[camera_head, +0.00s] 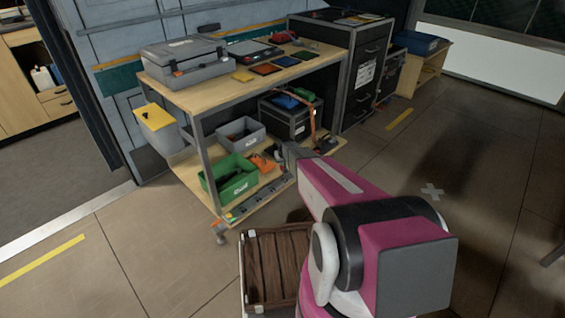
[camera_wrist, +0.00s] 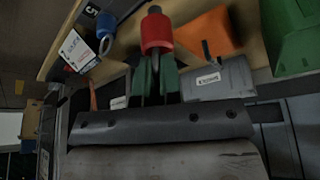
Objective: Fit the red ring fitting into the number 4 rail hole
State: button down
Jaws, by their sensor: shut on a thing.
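The red ring fitting (camera_wrist: 156,33) shows at the top of the wrist view, with a dark tip at its far end. My gripper (camera_wrist: 155,68) is shut on it with its dark green fingers. In the head view my arm reaches over the lower shelf and my fingertips and the red fitting cannot be made out. The grey rail (camera_head: 262,197) lies along the shelf's front edge, with small coloured pieces at its left end.
The lower shelf holds a green bin (camera_head: 231,180), an orange cloth (camera_head: 262,162), a grey bin (camera_head: 241,136) and a dark case (camera_head: 290,120). A blue ring (camera_wrist: 104,28) shows in the wrist view. The upper tabletop (camera_head: 215,92) overhangs the shelf. A wooden crate (camera_head: 247,268) stands in front.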

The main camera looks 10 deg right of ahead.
aim_at(282, 167)
jog(key=shift+f, duration=2.3)
jog(key=shift+f, duration=1.45)
jog(key=c, duration=1.2)
grip_release()
jog(key=shift+r, duration=0.15)
jog(key=v, duration=1)
jog(key=shift+r, duration=0.25)
jog(key=shift+s+d, duration=0.1)
